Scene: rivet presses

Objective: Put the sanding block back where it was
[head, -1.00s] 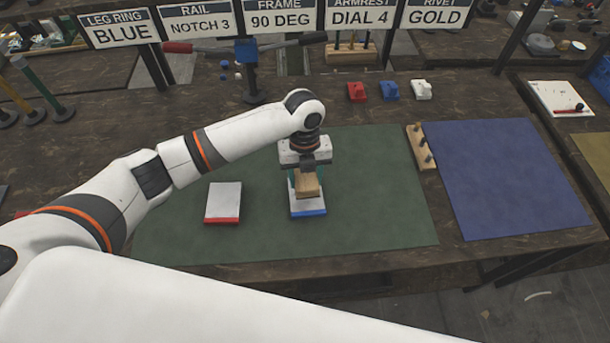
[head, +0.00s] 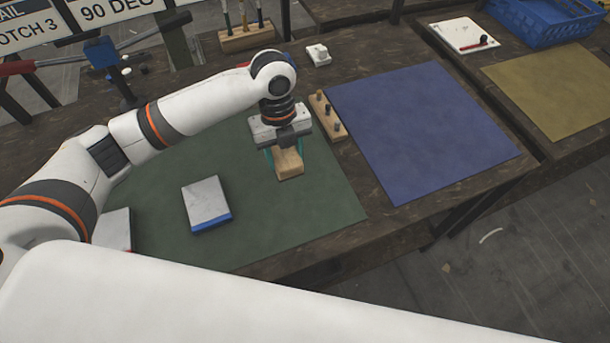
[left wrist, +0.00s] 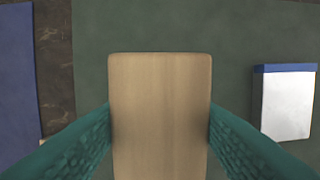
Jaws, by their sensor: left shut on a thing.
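The sanding block (head: 289,164) is a pale wooden block, held by my left gripper (head: 284,152) above the right part of the green mat (head: 330,205). In the left wrist view the block (left wrist: 160,115) fills the space between the two teal fingers, which press on its sides. Its underside is hidden. A white pad with a blue edge (head: 206,202) lies on the green mat to the left of the block; it also shows in the left wrist view (left wrist: 287,104). A white pad with a red edge (head: 113,229) is partly hidden behind my left arm. My right gripper is not in view.
A wooden peg rack (head: 326,117) stands between the green mat and the blue mat (head: 420,125). A white block (head: 318,54) sits behind the rack. A blue crate (head: 545,18), a white board (head: 464,35) and a yellow mat (head: 555,85) are at right. The blue mat is clear.

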